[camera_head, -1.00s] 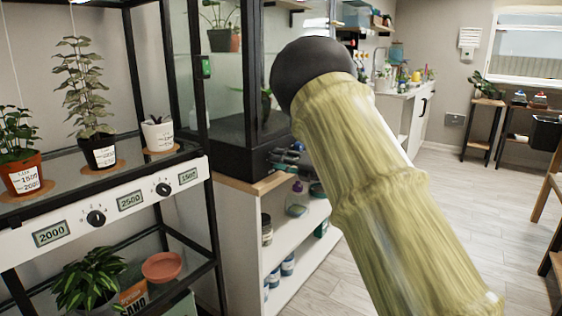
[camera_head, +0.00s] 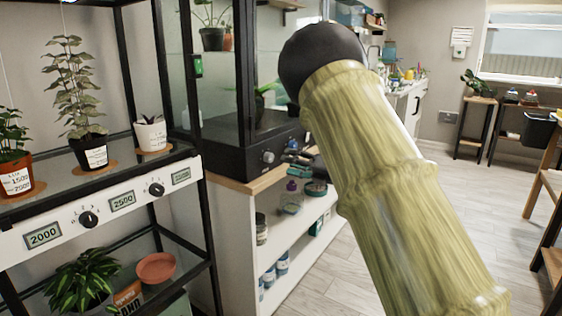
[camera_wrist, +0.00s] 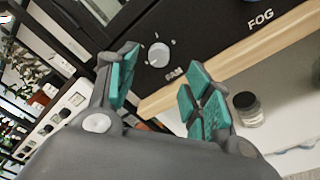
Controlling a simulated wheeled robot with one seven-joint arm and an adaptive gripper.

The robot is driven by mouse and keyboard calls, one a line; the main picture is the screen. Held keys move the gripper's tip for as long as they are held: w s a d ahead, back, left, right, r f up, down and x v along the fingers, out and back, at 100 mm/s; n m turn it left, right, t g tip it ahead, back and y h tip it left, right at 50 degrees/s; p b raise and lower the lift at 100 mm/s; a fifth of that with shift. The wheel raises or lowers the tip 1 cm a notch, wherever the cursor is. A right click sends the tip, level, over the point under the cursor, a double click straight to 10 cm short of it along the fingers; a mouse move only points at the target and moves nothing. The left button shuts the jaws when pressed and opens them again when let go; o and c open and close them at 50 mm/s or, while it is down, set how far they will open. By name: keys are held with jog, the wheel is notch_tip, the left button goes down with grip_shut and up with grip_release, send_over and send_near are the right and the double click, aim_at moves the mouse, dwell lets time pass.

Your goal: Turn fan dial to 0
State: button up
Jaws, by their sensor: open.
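The fan dial (camera_wrist: 158,55) is a round light knob with tick marks on a dark panel, with the word FAN printed below it. In the wrist view it lies ahead of my gripper (camera_wrist: 163,90), beyond the space between the teal fingertips. My gripper is open, empty and apart from the dial. In the head view the fan dial (camera_head: 268,157) is a small knob on the black base of the glass cabinet (camera_head: 225,150). My gripper is not clearly visible there, and my arm covers the area to the right. The dial's exact setting is too small to read.
The word FOG (camera_wrist: 261,18) is printed on the same panel. A wooden edge (camera_wrist: 215,72) runs below it, with a glass jar (camera_wrist: 248,108) on the shelf underneath. A plant rack (camera_head: 110,185) with two black dials stands at left.

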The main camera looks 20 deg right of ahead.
jog(key=shift+v, duration=2.6)
jog(key=s+a+f+m+h, duration=0.1)
jog(key=s+f+m+h, duration=0.3)
jog(key=f, duration=0.7)
jog(key=s+f+m+h, duration=0.1)
jog(key=f+m, duration=0.6)
jog(key=f, duration=0.3)
jog(key=s+a+f+m+h, duration=0.1)
jog(key=s+f+m+h, duration=0.3)
jog(key=f, duration=0.7)
jog(key=s+a+f+m+g+h, duration=0.15)
jog(key=s+f+m+g, duration=0.35)
jog(key=s+f, duration=0.65)
jog(key=s+a+f+m+g+h, duration=0.1)
jog(key=s+a+f+m+g, duration=0.2)
jog(key=s+f+m, duration=0.8)
jog(key=s+a+f+m+g, duration=0.1)
jog(key=s+a+m+g, duration=0.15)
jog(key=s, duration=0.95)
jog(key=s+a+f+m+g, duration=0.1)
jog(key=s+a+g, duration=0.25)
jog(key=s, duration=0.85)
notch_tip(320, 180, up, 31)
jog(key=p, duration=3.1)
jog(key=shift+w+n+t, duration=0.25)
jog(key=shift+n+t, duration=0.05)
jog(key=shift+n, duration=0.05)
jog(key=shift+h, duration=0.25)
